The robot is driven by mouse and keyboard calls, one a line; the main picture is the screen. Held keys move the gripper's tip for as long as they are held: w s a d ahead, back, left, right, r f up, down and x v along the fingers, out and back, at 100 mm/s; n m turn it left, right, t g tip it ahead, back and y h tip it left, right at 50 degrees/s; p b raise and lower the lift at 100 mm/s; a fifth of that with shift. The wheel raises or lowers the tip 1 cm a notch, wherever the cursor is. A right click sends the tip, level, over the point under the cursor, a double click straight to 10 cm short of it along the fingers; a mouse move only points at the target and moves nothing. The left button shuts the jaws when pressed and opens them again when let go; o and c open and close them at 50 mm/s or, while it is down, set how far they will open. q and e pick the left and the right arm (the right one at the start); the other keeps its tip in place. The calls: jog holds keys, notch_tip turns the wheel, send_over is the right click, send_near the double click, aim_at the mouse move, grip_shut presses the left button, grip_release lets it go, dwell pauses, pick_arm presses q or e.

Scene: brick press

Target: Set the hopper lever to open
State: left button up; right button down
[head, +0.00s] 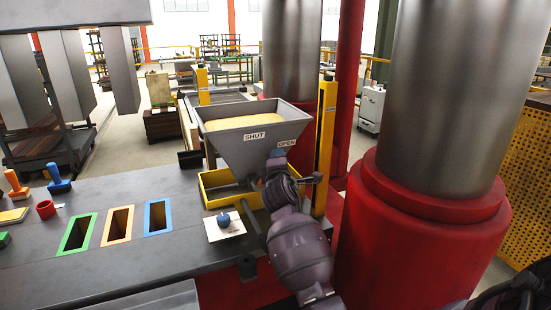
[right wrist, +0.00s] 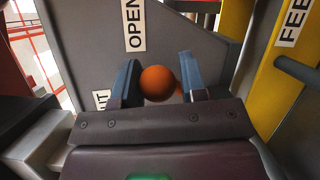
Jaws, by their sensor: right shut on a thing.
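The grey hopper (head: 228,150) holds yellowish grain-like material and bears a SHUT label (head: 254,136) and an OPEN label (head: 287,143) on its front. The OPEN label also shows in the right wrist view (right wrist: 135,25), with part of the SHUT label (right wrist: 102,99) at left. My right gripper (head: 277,162) is at the hopper's front, just below the OPEN label. Its blue fingers are shut on the lever's orange ball knob (right wrist: 157,84). The lever's rod is mostly hidden by my gripper and arm. My left gripper is not in view.
A yellow tray (head: 212,199) stands below the hopper. A yellow post (head: 326,140) and a large red-based steel column (head: 420,200) stand to the right of my arm. A white plate with a blue ball (head: 223,220) and green, orange and blue framed slots are on the bench.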

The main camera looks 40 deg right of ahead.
jog(key=shift+r, duration=0.25)
jog(key=c, duration=0.9)
grip_release()
jog(key=shift+w+a, duration=0.1)
jog(key=shift+o, duration=0.6)
jog(key=shift+f, duration=0.15)
jog(key=shift+s+a+f, duration=0.15)
jog(key=shift+s+a, duration=0.15)
jog(key=shift+s, duration=0.3)
jog(key=b+v, duration=0.1)
jog(key=v, duration=0.8)
jog(key=shift+s+a, duration=0.15)
